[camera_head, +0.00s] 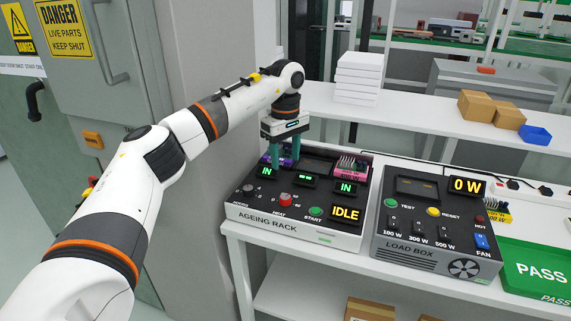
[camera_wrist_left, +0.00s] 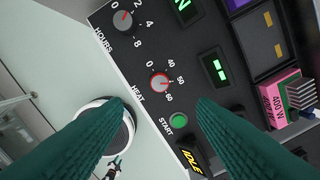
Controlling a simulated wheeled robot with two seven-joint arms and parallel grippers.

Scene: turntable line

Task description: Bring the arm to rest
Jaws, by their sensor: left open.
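My left arm reaches in from the left of the head view. Its gripper (camera_head: 284,163) points down over the back left of the ageing rack (camera_head: 262,222), jaws apart with nothing between them. A purple module (camera_head: 268,159) sits in the rack's left slot, partly behind the fingers. A pink module (camera_head: 347,165) with a heatsink sits in the right slot. Both slots read IN, and the main display reads IDLE. In the left wrist view the two green fingers (camera_wrist_left: 162,108) spread over the rack's front, with the heat knob (camera_wrist_left: 159,83) and start button (camera_wrist_left: 179,121) beyond them. My right gripper is not seen.
The load box (camera_head: 420,238), reading 0 W, stands right of the rack. A green PASS tray (camera_head: 515,284) is at the far right. White boxes (camera_head: 358,78), brown cartons (camera_head: 478,107) and a blue bin (camera_head: 535,134) stand on the shelf behind. A grey cabinet (camera_head: 95,75) rises behind my arm.

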